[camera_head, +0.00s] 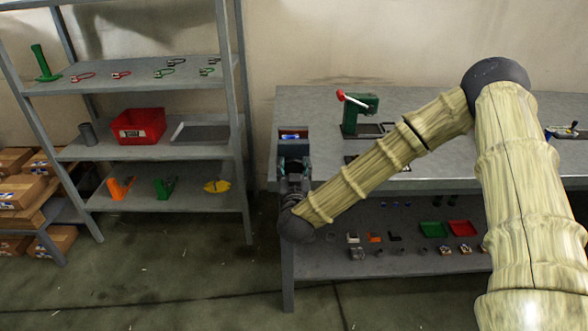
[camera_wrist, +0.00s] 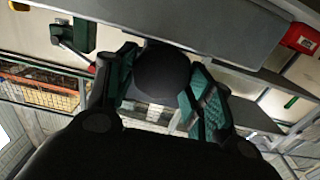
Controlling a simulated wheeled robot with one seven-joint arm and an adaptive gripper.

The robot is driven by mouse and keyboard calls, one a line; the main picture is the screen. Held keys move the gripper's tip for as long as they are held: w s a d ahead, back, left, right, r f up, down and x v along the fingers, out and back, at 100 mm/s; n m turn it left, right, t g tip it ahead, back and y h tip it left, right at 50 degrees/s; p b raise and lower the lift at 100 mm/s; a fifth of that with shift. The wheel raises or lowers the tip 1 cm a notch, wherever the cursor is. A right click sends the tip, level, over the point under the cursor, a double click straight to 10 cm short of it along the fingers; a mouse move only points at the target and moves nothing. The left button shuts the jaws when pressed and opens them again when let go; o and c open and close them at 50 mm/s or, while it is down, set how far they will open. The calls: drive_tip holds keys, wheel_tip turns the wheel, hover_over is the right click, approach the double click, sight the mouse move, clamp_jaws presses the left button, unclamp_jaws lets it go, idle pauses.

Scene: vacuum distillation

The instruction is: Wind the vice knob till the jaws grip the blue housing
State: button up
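The grey vice (camera_head: 294,149) stands at the left end of the bench. A small blue piece, which looks like the blue housing (camera_head: 290,135), shows in its top; whether the jaws touch it is too small to tell. My gripper (camera_head: 294,172) is at the near side of the vice and hides the knob in the head view. In the wrist view the round black knob (camera_wrist: 163,75) sits between my gripper's green-padded fingers (camera_wrist: 164,62). The blue housing does not show clearly in the wrist view.
A green press with a red-tipped lever (camera_head: 360,113) stands on the bench (camera_head: 430,180), right of the vice. A metal shelf unit (camera_head: 150,72) with a red bin (camera_head: 138,125) stands left, across an open floor gap. Small parts and trays fill the bench's lower shelf.

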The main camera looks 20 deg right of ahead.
drive_tip(key=shift+m+b, duration=0.65)
drive_tip(key=shift+m, duration=0.85)
drive_tip(key=o, duration=1)
drive_tip(key=shift+d, duration=0.1)
drive_tip(key=v, duration=1.2)
